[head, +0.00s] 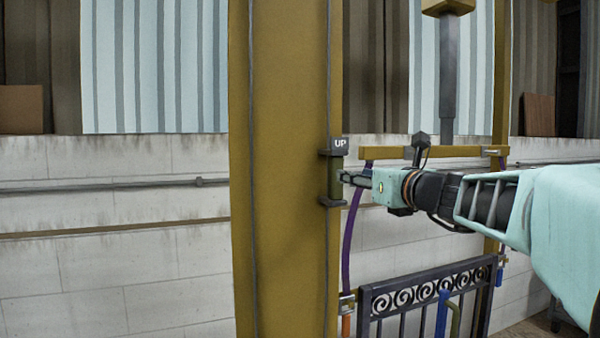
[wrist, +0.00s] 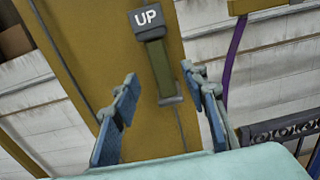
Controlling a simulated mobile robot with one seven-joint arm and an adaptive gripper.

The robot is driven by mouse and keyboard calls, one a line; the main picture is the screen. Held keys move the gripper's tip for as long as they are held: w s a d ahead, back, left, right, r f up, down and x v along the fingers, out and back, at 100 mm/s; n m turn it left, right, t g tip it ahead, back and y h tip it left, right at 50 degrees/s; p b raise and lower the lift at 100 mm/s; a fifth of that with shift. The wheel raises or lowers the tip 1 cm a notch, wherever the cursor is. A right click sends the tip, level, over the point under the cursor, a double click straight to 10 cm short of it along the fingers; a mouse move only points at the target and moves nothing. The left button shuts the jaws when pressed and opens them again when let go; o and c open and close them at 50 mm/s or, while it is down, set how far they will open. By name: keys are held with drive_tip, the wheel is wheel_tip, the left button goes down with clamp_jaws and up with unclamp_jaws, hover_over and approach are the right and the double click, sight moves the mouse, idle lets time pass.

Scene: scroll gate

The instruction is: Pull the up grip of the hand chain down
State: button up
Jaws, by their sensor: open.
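The up grip (head: 335,177) is a short olive-green bar on the chain beside the yellow post, under a dark block with a white "UP" label (head: 340,144). A dark flange closes its lower end. In the wrist view the up grip (wrist: 159,68) stands ahead, tilted in the picture, with its label above. My gripper (head: 350,180) reaches in from the right at the grip's height. In the wrist view my gripper (wrist: 160,88) is open, one finger to each side of the grip's line. The fingertips look close to the grip; I cannot tell whether they touch it.
The wide yellow post (head: 280,200) stands directly behind the grip. A yellow crossbar (head: 430,152) runs just above my wrist. A purple hose (head: 349,235) hangs below my gripper, and a dark scroll gate (head: 425,300) stands lower right.

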sight(333, 177)
drive_tip(key=p+x, duration=0.1)
drive_tip(key=x, duration=0.9)
drive_tip(key=shift+w+a, duration=0.1)
drive_tip(key=shift+w, duration=0.05)
drive_tip(key=shift+c, duration=0.5)
drive_tip(key=shift+f, duration=0.1)
clamp_jaws()
